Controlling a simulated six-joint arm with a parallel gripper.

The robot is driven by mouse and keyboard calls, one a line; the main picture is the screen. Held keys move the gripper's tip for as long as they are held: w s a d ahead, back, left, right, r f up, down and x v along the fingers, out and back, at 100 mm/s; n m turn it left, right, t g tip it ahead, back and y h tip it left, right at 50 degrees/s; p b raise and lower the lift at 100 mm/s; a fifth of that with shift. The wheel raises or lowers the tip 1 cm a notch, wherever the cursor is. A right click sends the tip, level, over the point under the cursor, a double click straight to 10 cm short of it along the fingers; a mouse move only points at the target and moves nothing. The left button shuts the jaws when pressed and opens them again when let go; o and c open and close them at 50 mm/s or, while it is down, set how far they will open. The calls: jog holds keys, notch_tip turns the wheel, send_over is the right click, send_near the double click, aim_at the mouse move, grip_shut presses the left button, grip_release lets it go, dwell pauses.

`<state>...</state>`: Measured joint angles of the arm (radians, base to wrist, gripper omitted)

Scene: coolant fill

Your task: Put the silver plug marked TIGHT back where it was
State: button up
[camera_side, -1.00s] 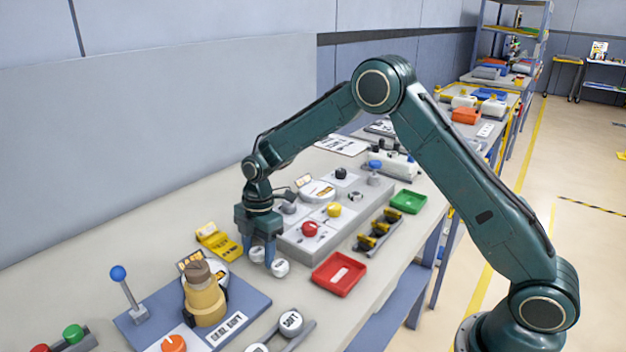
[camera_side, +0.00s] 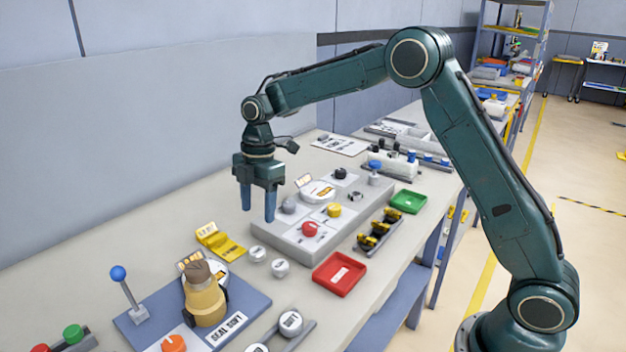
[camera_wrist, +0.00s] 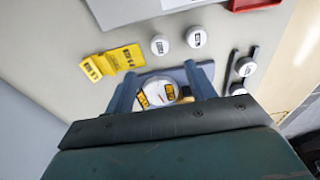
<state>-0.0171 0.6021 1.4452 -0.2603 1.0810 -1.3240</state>
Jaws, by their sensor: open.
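Two round silver-white plugs stand apart on the bench, a left one (camera_side: 257,254) and a right one (camera_side: 280,268). They also show in the wrist view, as one plug (camera_wrist: 159,45) and another (camera_wrist: 196,37). A plug marked SOFT (camera_side: 291,323) sits in a dark rack at the front, with another plug (camera_side: 257,348) beside it, cut by the frame edge. I cannot read which plug says TIGHT. My gripper (camera_side: 258,212) is open and empty, above and behind the loose plugs. Its fingers also show in the wrist view (camera_wrist: 160,78).
A yellow labelled stand (camera_side: 220,242) is left of the plugs. A blue board (camera_side: 140,325) carries a tan fixture (camera_side: 205,300) and a blue-knobbed lever (camera_side: 119,274). A grey panel (camera_side: 300,247) with knobs and a red tray (camera_side: 339,280) lie to the right.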

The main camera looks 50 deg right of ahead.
jog(key=shift+r, duration=0.3)
jog(key=shift+r, duration=0.1)
dwell(0.3)
jog(key=s+d+r+m+t, duration=0.25)
jog(key=s+r+m, duration=0.65)
jog(key=s+r, duration=0.6)
jog(key=s+d+f+m+t, duration=0.1)
jog(key=s+m, duration=0.3)
jog(key=s, duration=0.5)
jog(key=s+d+f+m+t+h, duration=0.1)
jog(key=s+m, duration=0.4)
jog(key=s, duration=0.5)
jog(key=shift+d+f+t, duration=0.2)
jog(key=shift+f+t, duration=0.35)
jog(key=shift+f, duration=0.65)
